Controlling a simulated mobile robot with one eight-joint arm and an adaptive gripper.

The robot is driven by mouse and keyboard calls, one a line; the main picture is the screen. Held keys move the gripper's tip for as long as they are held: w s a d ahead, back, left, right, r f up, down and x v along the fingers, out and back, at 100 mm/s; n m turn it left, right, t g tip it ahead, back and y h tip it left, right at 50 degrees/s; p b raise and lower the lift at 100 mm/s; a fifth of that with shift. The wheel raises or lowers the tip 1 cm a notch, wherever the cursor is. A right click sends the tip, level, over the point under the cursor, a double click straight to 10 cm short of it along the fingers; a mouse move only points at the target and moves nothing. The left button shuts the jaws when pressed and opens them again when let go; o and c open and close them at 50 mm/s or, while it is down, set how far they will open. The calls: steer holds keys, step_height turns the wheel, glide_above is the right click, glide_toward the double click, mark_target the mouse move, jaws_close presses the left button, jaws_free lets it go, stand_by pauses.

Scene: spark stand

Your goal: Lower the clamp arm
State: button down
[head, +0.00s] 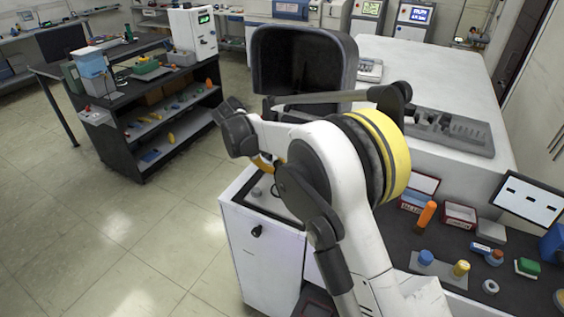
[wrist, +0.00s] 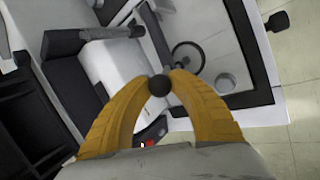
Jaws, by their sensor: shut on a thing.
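In the wrist view, the two yellow curved fingers of my gripper (wrist: 159,88) close around a round black knob (wrist: 159,85), touching it from both sides. The knob appears to be the end of the clamp arm; the rest of that arm is hard to make out behind it. Beyond the knob lies the spark stand (wrist: 215,45), with a dark ring on its pale top. In the head view, a yellow bit of my gripper (head: 263,163) shows over the stand's white cabinet (head: 262,255). My own arm hides the clamp arm there.
A large dark open hood (head: 303,62) stands behind my arm. On the right, a dark bench holds an orange cylinder (head: 425,216), small red-edged boxes and a tablet (head: 530,200). A black shelf table (head: 150,110) stands at left. Floor between is clear.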

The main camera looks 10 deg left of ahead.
steer(key=shift+w+a+f, duration=0.1)
steer(key=shift+a+f, duration=0.4)
steer(key=shift+f, duration=0.4)
steer(key=c, duration=1.6)
jaws_free()
steer(key=o, duration=0.5)
steer(key=shift+a+f, duration=0.1)
steer(key=shift+a, duration=0.15)
steer(key=shift+c, duration=0.2)
steer(key=shift+d, duration=0.1)
steer(key=shift+d, duration=0.1)
steer(key=v, duration=1.2)
steer(key=shift+d, duration=0.1)
